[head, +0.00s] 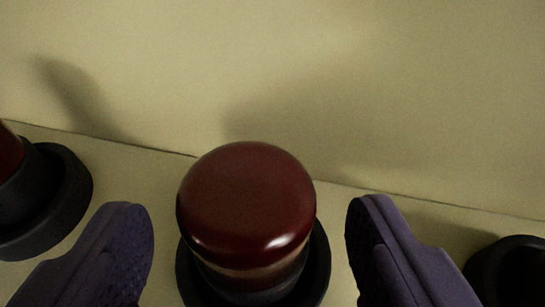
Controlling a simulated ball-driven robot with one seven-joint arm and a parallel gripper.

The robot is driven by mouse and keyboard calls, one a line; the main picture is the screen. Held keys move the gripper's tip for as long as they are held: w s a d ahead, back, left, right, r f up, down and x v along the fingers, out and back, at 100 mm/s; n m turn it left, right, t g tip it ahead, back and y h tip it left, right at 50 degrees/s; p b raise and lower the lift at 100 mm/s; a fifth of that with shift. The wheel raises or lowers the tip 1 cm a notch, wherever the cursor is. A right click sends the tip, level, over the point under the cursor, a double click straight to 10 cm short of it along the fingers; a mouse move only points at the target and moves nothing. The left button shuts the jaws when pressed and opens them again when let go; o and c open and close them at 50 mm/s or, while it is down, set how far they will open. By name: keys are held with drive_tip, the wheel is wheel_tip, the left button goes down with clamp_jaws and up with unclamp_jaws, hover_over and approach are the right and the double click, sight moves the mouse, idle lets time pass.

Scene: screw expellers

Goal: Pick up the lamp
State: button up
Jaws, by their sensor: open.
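The lamp (247,203) has a glossy dark red domed top, with a pale band and a black base below it. It stands upright in the lower middle of the head view, on a yellowish surface close to a seam. My gripper (249,245) is open, with one dark purple finger to the left of the lamp and the other to its right. Gaps show between both fingers and the lamp. The lower front of the base is cut off by the picture edge.
A similar dark red and black lamp (45,205) stands at the left edge, partly out of view. A black round object (512,270) is at the lower right, partly cut off. A plain yellowish wall or panel (330,70) rises behind the seam.

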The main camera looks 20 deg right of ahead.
drive_tip(key=x, duration=0.2)
drive_tip(key=shift+w+d, duration=0.1)
drive_tip(key=shift+w, duration=0.15)
drive_tip(key=shift+s, duration=0.15)
drive_tip(key=shift+c, duration=0.5)
drive_tip(key=c, duration=1)
